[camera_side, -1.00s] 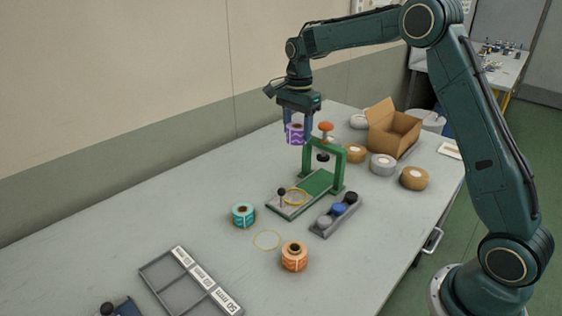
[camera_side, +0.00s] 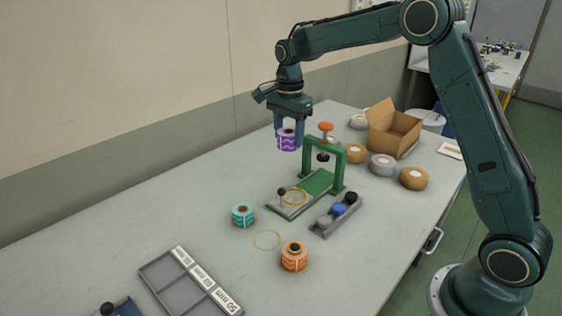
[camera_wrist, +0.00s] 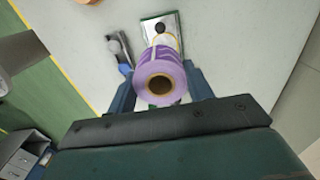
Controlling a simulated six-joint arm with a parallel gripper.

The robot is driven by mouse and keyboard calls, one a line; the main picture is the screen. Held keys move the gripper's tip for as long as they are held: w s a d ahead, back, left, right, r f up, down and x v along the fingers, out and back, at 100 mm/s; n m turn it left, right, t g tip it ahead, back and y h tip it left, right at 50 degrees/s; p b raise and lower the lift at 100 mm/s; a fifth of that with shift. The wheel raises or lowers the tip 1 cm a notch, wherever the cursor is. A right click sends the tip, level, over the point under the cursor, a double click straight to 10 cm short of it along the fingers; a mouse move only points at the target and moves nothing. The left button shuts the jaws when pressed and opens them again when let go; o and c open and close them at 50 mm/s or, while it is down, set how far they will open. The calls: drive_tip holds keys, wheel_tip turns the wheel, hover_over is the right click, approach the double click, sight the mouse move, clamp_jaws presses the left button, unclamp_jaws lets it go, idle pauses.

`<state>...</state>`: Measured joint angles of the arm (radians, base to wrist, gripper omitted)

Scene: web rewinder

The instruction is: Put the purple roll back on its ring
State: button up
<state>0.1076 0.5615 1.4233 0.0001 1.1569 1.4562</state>
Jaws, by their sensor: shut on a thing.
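The purple roll (camera_side: 287,139) has a white wavy pattern and a brown core. My gripper (camera_side: 288,134) is shut on it and holds it upright, high above the table. In the wrist view the purple roll (camera_wrist: 160,84) sits between the two fingers, with its open core facing the camera. A thin yellow ring (camera_side: 267,240) lies empty on the table between the teal roll (camera_side: 243,214) and the orange roll (camera_side: 294,257). Another yellow ring (camera_side: 296,197) is on the base of the green press (camera_side: 320,183). The held roll is left of and behind the press frame.
A grey holder (camera_side: 336,214) with dark and blue knobs stands right of the press. A grey tray (camera_side: 165,273) with size labels lies at the front left. Tape rolls (camera_side: 382,165) and a cardboard box (camera_side: 394,130) are at the back right. The left table area is clear.

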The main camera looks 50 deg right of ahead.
drive_tip(key=s+a+f, duration=0.1)
drive_tip(key=s+a, duration=0.1)
drive_tip(key=a, duration=0.5)
drive_tip(key=s+a, duration=0.3)
drive_tip(key=a, duration=0.3)
drive_tip(key=f, duration=1.5)
drive_tip(key=shift+w+a+f, duration=0.1)
drive_tip(key=shift+w+f, duration=0.15)
drive_tip(key=shift+f, duration=0.15)
drive_tip(key=shift+f, duration=0.1)
drive_tip(key=shift+f, duration=2)
drive_tip(key=shift+f, duration=0.1)
drive_tip(key=o, duration=1.1)
